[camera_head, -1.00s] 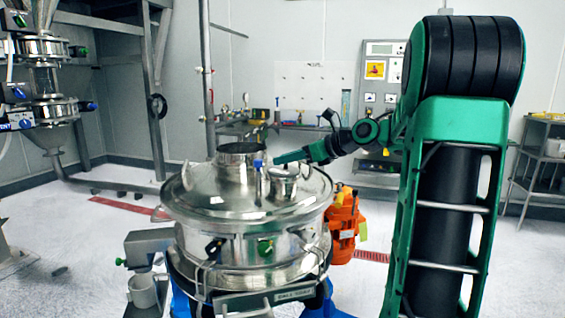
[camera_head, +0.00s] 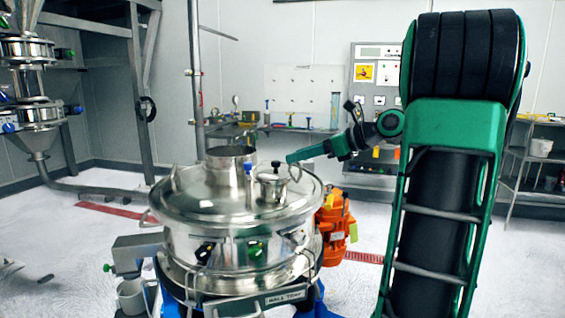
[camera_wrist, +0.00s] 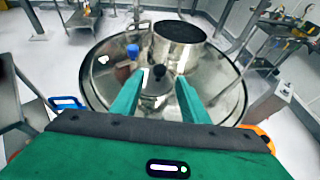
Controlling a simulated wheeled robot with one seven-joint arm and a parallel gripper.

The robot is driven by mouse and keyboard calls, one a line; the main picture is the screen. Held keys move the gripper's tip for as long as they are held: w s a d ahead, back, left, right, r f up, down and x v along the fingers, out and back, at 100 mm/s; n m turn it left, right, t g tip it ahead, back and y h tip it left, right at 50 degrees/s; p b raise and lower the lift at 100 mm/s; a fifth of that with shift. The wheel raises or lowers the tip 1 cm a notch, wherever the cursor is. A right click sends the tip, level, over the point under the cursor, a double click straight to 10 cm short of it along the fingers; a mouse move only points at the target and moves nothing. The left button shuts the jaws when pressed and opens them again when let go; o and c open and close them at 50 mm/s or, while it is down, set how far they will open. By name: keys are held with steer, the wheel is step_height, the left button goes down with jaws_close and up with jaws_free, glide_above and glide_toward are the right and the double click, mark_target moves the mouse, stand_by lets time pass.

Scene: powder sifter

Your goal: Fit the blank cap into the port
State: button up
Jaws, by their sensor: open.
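The blank cap (camera_head: 272,183) is a small silver lid with a black knob. It sits on a short round port near the right of the steel sifter's lid (camera_head: 195,205) and looks upright; the port's mouth is hidden beneath it. In the wrist view the cap (camera_wrist: 156,88) and its knob appear between and beyond my two green fingers. My gripper (camera_head: 290,157) is open and empty, above and to the right of the cap in the head view. The gripper (camera_wrist: 159,78) shows spread fingers in the wrist view, apart from the knob.
A blue-topped fitting (camera_head: 248,180) stands left of the cap, and a wide open steel spout (camera_head: 231,160) rises behind it. An orange motor (camera_head: 335,222) is at the sifter's right side. A workbench with tools (camera_head: 240,128) stands along the back wall.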

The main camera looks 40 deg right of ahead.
steer(key=shift+v, duration=1.45)
